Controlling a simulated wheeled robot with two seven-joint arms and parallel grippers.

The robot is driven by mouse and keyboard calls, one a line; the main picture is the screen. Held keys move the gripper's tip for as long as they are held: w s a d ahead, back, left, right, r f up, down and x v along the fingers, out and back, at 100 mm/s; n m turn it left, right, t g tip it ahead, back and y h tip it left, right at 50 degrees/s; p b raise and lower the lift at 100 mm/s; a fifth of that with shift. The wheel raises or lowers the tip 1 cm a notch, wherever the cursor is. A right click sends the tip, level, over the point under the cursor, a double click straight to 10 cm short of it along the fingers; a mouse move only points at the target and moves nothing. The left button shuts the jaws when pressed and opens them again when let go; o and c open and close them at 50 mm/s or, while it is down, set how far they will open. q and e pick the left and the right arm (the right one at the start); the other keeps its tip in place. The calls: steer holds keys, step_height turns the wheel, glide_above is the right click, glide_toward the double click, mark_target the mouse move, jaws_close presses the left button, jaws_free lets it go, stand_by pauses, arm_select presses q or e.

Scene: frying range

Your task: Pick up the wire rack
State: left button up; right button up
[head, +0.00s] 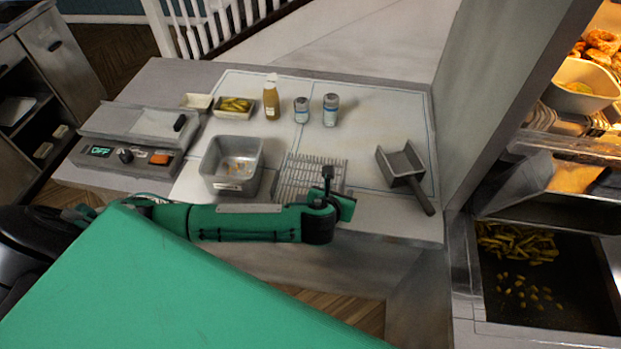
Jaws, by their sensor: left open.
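The wire rack (298,176) lies flat on the white counter, right of a square metal container. Its front right part is hidden behind my left arm and gripper. My left gripper (329,176) is at the right end of the green arm, over or beside the rack's right edge. It looks open and holds nothing that I can see. I cannot tell whether it touches the rack. My right gripper is not in the head view.
The square metal container (212,181) stands close left of the rack. A metal scoop (402,165) lies to the right. A bottle (271,98), two shakers (331,110) and a tray of pickles (234,106) stand behind. A scale-like appliance (125,158) is at left.

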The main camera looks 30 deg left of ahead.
mark_target(342, 187)
arm_select(q)
steer(key=shift+r+p+x, duration=0.2)
steer(key=shift+p+x, duration=0.4)
steer(key=shift+x, duration=1.4)
steer(key=shift+w, duration=0.1)
jaws_close()
